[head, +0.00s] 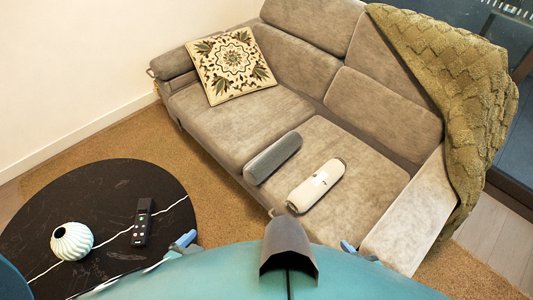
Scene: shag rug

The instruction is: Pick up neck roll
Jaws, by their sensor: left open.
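Two roll-shaped things lie on the seat of the grey sofa (240,125). One is a plain dark grey roll (272,158) near the seat's front edge, lying across the line between the two seat cushions. The other is a cream roll (316,186) with a pale label, to its right on the right seat cushion. I cannot tell for sure which is the neck roll. My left gripper (183,243) shows only in part at the bottom, by the table's edge, open and apart from both rolls. Only a small blue piece of my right gripper (349,247) shows, below the sofa.
A round black table (95,190) at the left bears a ribbed white vase (72,241) and a black remote (142,222). A patterned cushion (231,66) and a green knitted blanket (465,95) lie on the sofa. Brown shag rug (140,137) shows around it.

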